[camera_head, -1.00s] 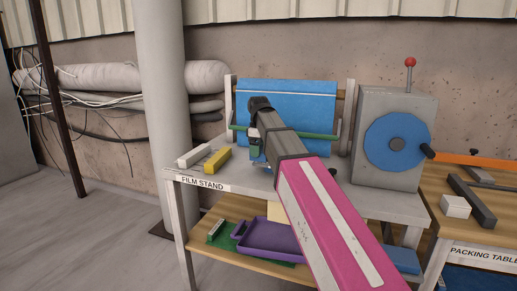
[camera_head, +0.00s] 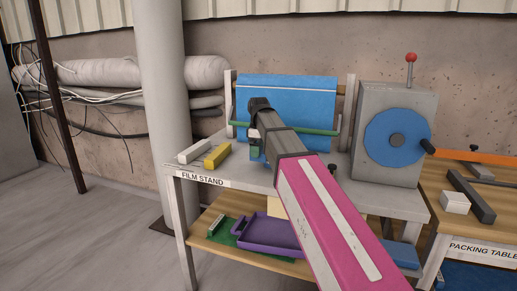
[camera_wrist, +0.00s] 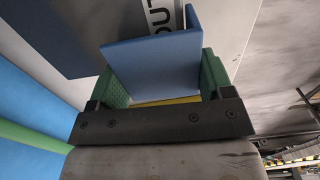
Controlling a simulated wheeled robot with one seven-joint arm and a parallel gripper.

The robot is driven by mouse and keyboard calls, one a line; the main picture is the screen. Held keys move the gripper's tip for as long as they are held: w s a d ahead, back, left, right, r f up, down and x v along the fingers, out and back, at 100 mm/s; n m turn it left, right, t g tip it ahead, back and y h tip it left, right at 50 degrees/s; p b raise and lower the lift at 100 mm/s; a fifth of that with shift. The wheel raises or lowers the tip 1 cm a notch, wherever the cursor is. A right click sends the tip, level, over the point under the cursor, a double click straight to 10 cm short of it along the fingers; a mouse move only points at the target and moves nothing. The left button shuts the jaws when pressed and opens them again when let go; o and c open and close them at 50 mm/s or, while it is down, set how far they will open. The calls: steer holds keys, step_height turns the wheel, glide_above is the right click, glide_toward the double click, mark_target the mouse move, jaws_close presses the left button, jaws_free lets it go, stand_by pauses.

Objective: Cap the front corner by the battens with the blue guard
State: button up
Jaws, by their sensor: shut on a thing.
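The blue guard (camera_wrist: 155,62) is an angled blue piece in the wrist view, gripped between my gripper's two green finger pads (camera_wrist: 165,82). In the head view my gripper (camera_head: 254,150) is over the film stand's grey top (camera_head: 250,178), in front of the blue roll; my own arm hides much of it. Two battens, one white (camera_head: 195,150) and one yellow (camera_head: 217,156), lie at the left of the top, left of my gripper. The front left corner by them, above the FILM STAND label (camera_head: 202,180), looks bare.
A blue film roll (camera_head: 290,97) with a green bar stands behind my gripper. A grey machine with a blue disc (camera_head: 397,135) is at the right. A purple tray (camera_head: 270,237) sits on the lower shelf. A grey column (camera_head: 165,110) stands behind the left end.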

steer(key=shift+f, duration=0.65)
steer(key=o, duration=0.9)
